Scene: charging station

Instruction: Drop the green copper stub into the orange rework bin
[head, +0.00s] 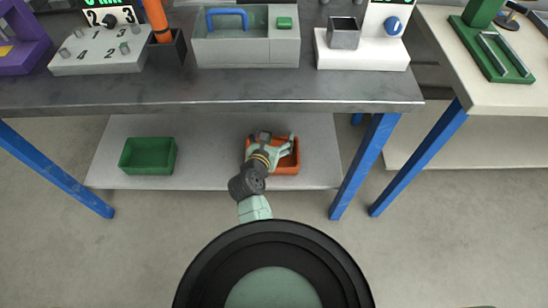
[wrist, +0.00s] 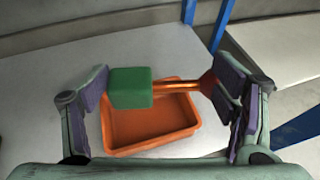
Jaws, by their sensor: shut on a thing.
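The green copper stub has a green block (wrist: 131,88) at one end and a copper rod (wrist: 182,87) with a flared end. My gripper (wrist: 166,88) is shut on it lengthwise, the green block at the left finger pad and the copper end at the right pad. The orange rework bin (wrist: 151,127) lies below the held stub in the wrist view, its floor looking empty where visible. In the head view my gripper (head: 279,141) is over the orange bin (head: 287,169), covering part of it. The stub cannot be made out clearly there.
The orange bin stands on a low grey shelf (head: 215,155) under the workbench (head: 230,92). A green bin (head: 146,168) stands left on the shelf. Blue legs (head: 364,165) flank it. The shelf between the bins is clear.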

